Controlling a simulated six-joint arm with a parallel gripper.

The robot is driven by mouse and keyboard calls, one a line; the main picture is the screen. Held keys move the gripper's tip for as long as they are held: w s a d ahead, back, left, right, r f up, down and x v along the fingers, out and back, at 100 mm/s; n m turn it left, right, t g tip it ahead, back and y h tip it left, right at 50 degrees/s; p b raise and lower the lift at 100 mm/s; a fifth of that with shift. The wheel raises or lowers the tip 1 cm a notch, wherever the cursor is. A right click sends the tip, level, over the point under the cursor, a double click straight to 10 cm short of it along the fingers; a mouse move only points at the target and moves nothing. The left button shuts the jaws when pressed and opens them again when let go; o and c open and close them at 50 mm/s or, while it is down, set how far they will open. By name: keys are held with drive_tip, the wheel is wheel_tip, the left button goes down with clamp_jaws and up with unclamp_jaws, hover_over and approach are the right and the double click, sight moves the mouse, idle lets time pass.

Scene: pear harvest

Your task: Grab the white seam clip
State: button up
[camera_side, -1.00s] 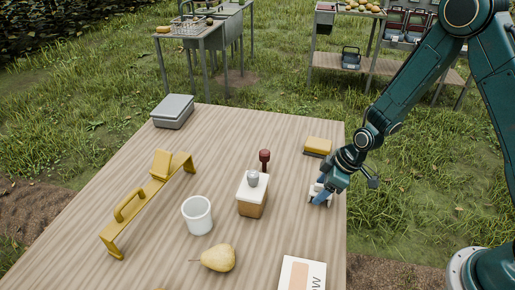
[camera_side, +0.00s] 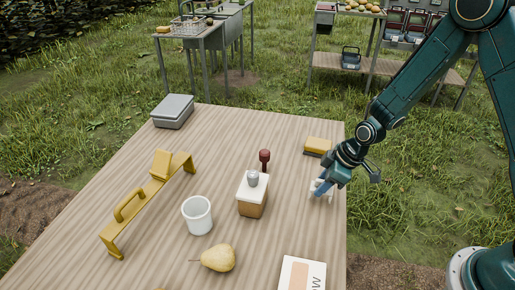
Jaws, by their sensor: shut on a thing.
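The white seam clip (camera_side: 329,193) is near the right edge of the wooden table, mostly hidden behind my gripper. Small white parts of it show around the fingers. My gripper (camera_side: 319,191) has blue fingers, points down and to the left, and is shut on the clip. I cannot tell whether the clip touches the table or is a little above it.
A yellow brush-like block (camera_side: 317,146) lies just behind my gripper. A wooden box with a white top (camera_side: 252,194), a red-knobbed tool (camera_side: 264,160), a white cup (camera_side: 197,215), a pear (camera_side: 218,258) and a printed card (camera_side: 302,274) stand around. A yellow handled frame (camera_side: 148,197) is left.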

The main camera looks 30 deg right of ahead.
sight(323, 180)
wheel_tip(323, 180, up, 18)
drive_tip(key=shift+r, duration=0.15)
idle(0.5)
drive_tip(key=shift+w, duration=0.1)
idle(0.4)
